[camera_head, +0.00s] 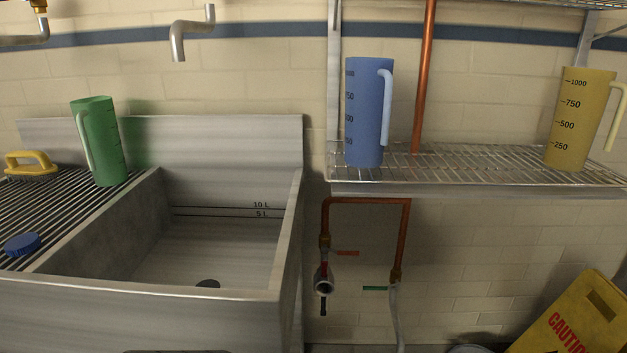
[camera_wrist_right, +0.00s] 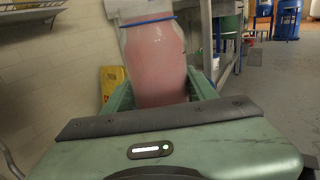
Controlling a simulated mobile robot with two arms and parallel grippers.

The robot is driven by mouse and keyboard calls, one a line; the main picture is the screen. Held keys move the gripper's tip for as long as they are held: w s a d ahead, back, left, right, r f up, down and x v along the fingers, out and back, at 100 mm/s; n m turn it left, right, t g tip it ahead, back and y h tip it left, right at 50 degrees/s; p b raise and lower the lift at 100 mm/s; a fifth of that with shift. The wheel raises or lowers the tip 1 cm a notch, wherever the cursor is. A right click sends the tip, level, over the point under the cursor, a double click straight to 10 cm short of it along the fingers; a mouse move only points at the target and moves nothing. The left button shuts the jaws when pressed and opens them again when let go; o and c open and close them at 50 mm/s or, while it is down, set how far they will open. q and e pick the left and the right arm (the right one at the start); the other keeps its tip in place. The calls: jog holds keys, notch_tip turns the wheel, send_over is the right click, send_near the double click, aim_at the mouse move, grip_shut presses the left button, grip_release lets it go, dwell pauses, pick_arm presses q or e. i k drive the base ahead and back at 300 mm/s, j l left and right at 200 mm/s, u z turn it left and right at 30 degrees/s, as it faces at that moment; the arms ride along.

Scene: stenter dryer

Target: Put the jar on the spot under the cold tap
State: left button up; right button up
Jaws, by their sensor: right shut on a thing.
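A jar (camera_wrist_right: 158,62) with pink contents and a blue band near its top is held in my right gripper (camera_wrist_right: 160,92), seen in the right wrist view. The gripper is shut on the jar's sides. In the head view a grey bent spout (camera_head: 188,32) comes from the wall above the sink (camera_head: 225,240). Another spout (camera_head: 25,40) with a brass fitting is at the top left edge. A low tap (camera_head: 324,280) on a copper pipe is beside a red tag, right of the sink. I cannot tell which is the cold tap. My left gripper is not in view.
A green jug (camera_head: 100,140), yellow-handled tool (camera_head: 30,163) and blue cap (camera_head: 22,244) are on the ribbed drainboard (camera_head: 60,205). A blue jug (camera_head: 366,115) and yellow jug (camera_head: 580,120) stand on the wire shelf (camera_head: 470,165). A yellow caution sign (camera_head: 575,320) leans at lower right. The sink looks empty.

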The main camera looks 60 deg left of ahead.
aim_at(33, 202)
jog(key=k+l+u, duration=0.1)
jog(key=u, duration=0.15)
jog(key=k+l+u, duration=0.15)
jog(key=u, duration=0.15)
jog(key=k+j+u, duration=0.1)
jog(key=u, duration=0.3)
jog(key=k+j+u, duration=0.1)
jog(key=u, duration=0.3)
jog(key=k+j+u, duration=0.1)
jog(key=u, duration=0.25)
jog(key=j+u, duration=0.25)
jog(key=u, duration=0.15)
